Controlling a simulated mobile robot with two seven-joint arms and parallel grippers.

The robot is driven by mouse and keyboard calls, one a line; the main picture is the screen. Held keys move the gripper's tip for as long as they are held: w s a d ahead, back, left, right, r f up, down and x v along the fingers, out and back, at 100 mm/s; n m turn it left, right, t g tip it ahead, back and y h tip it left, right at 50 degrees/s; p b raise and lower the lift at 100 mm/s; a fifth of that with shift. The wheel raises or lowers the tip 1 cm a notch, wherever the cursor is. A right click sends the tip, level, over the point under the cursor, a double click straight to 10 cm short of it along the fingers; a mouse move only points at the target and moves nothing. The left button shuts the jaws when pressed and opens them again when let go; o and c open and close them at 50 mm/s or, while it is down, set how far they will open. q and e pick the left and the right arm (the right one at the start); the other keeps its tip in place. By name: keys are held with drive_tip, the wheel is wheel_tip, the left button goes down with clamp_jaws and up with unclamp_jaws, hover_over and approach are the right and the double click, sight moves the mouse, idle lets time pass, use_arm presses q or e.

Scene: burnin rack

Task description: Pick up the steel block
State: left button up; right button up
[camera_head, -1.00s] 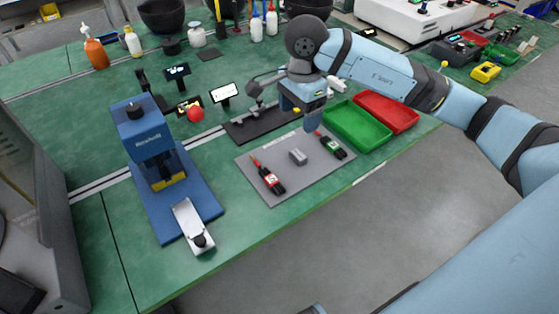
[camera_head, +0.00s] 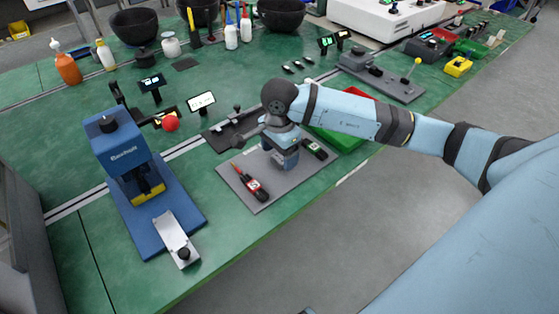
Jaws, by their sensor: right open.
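The steel block is not visible now; my right gripper and wrist cover the middle of the grey mat (camera_head: 279,192), where it lay in the earlier view. My right gripper (camera_head: 288,166) points down over that part of the mat, between two dark tools. Its jaws are open, and I cannot tell whether the block is between them. A dark tool with a red tip (camera_head: 255,188) lies on the mat left of the gripper. A dark tool with a green mark (camera_head: 315,149) lies to its right. My left gripper is not in view.
A blue press (camera_head: 127,160) stands on the green table left of the mat. A green tray (camera_head: 342,139) is partly under my right arm, with a red tray (camera_head: 358,93) behind. A black fixture (camera_head: 222,138) and a small screen (camera_head: 201,102) stand behind the mat.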

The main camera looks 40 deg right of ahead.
drive_tip(key=shift+f, duration=0.75)
drive_tip(key=shift+c, duration=0.2)
drive_tip(key=c, duration=1)
drive_tip(key=shift+c, duration=0.3)
drive_tip(key=shift+r, duration=0.2)
